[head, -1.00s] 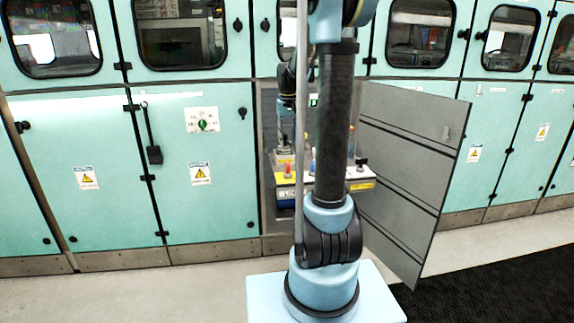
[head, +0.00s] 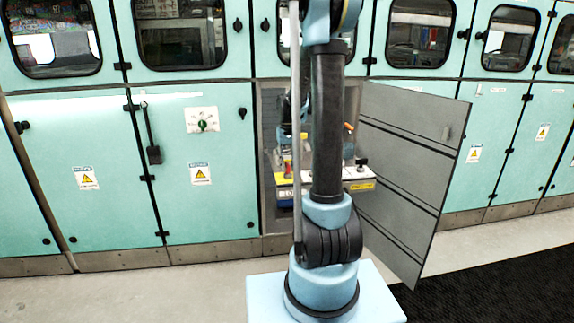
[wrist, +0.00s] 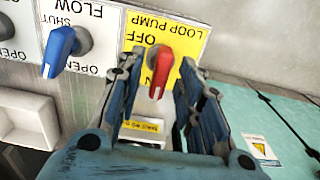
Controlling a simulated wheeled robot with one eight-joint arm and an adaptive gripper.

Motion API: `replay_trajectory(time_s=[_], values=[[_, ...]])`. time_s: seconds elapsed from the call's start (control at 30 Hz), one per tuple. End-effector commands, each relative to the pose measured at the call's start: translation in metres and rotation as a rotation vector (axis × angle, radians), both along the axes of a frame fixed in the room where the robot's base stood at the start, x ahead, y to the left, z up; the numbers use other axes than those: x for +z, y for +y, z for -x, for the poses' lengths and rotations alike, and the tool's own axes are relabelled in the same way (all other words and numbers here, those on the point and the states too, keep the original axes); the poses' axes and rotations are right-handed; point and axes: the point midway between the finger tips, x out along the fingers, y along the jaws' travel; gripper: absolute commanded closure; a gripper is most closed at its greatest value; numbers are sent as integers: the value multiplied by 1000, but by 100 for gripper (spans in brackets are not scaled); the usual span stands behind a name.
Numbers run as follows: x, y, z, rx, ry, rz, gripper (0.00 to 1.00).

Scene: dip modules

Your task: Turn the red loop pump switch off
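In the wrist view, the red loop pump switch (wrist: 160,70) is a lever on a grey hub, on a yellow plate (wrist: 183,32) marked LOOP PUMP and OFF, seen upside down. Its handle points toward the bottom of the picture. My gripper (wrist: 164,80) is open, with one finger on each side of the red handle. The right finger looks close to the handle; I cannot tell whether it touches. In the head view, my arm hides the red switch and most of my gripper.
A blue switch (wrist: 60,48) on a white FLOW plate marked SHUT and OPEN is left of the yellow plate. In the head view, the grey cabinet door (head: 408,160) stands open right of my arm. Teal cabinets (head: 95,160) line both sides.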

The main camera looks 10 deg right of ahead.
Motion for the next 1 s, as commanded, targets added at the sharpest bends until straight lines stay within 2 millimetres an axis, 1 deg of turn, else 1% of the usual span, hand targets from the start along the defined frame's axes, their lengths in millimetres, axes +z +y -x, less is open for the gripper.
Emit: replay_trajectory(time_s=[0.13, 0.17, 0.2, 0.27, 0.3, 0.67, 0.83, 1.0], values=[[0, 0, 0, 1, 0, 0, 67], [0, 0, 0, 1, 0, 0, 73], [0, 1, 0, 1, 0, 0, 83], [0, 2, 0, 2, 0, 0, 96], [0, 2, 0, 2, 0, 0, 100], [0, 2, 0, -18, 0, -1, 100], [0, 2, 0, -85, 0, -1, 100], [1, 2, 0, -206, 0, -1, 100]])
